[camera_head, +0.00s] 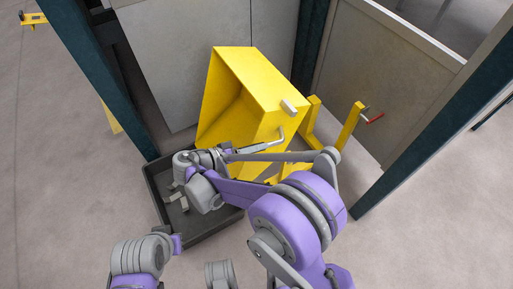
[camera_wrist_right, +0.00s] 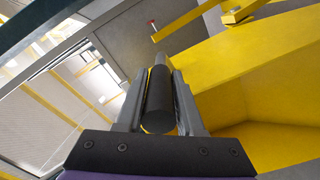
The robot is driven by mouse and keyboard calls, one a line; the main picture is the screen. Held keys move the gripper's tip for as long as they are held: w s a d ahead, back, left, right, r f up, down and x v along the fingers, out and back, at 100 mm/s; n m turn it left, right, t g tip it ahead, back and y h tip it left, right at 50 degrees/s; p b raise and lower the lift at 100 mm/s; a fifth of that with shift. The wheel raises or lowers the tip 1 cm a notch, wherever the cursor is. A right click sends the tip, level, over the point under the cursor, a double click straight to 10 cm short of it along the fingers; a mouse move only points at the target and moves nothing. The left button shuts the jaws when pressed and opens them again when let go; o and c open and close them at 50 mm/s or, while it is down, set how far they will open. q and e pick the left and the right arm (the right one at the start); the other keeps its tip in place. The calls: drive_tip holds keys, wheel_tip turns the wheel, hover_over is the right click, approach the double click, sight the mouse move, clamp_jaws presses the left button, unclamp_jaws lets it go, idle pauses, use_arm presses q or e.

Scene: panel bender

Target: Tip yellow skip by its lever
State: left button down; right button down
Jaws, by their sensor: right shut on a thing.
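The yellow skip (camera_head: 263,75) is tilted, its open side facing left and down over a dark grey tray (camera_head: 155,192). A grey bent lever (camera_head: 278,139) runs along its near side. My right gripper (camera_head: 226,153) is at the lever's left end. In the right wrist view my right gripper (camera_wrist_right: 158,100) is shut on the dark round lever grip (camera_wrist_right: 157,112), with a finger on each side. The yellow skip wall (camera_wrist_right: 245,65) fills the right of that view.
Several small grey pieces (camera_head: 180,201) lie in the tray. A yellow stand (camera_head: 349,127) with a red-ended handle (camera_head: 374,118) is right of the skip. Dark posts (camera_head: 97,75) and grey panels (camera_head: 385,65) enclose the back.

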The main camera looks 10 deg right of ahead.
drive_tip(key=shift+s+a+f, duration=0.15)
drive_tip(key=shift+f, duration=0.1)
drive_tip(key=c, duration=0.6)
unclamp_jaws()
drive_tip(key=shift+a, duration=0.1)
use_arm(q)
drive_tip(key=shift+a, duration=0.1)
use_arm(e)
drive_tip(key=shift+r, duration=0.1)
use_arm(q)
drive_tip(key=shift+s+a, duration=0.1)
